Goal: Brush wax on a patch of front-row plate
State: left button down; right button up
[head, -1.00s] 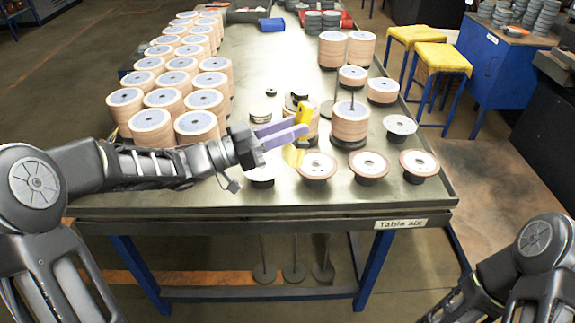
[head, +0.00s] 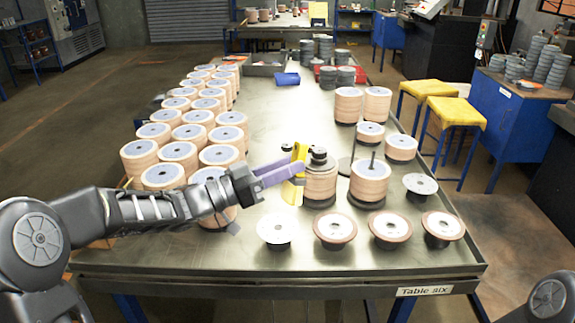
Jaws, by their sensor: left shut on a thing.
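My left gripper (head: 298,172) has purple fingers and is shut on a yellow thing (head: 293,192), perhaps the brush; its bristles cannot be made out. It is above the table, left of a stack of tan discs (head: 321,186) with a small dark pot-like thing (head: 318,153) on top. The front row holds a bare silver plate (head: 276,228) at left, then three plates with tan rims: one (head: 335,227), a second (head: 390,227) and the rightmost (head: 443,224). Wax cannot be made out on any plate. My right gripper is out of view.
The metal table (head: 255,270) carries several tall disc stacks (head: 160,178) at left. A disc stack on a spindle (head: 370,180) and a grey plate (head: 420,184) stand at right. Blue (head: 287,79) and red bins lie at the back. Yellow stools (head: 455,110) stand right of the table.

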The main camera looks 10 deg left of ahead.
pick_arm(q)
jog(key=shift+f+b, duration=1.25)
jog(key=shift+f, duration=0.6)
jog(key=shift+d+r, duration=0.1)
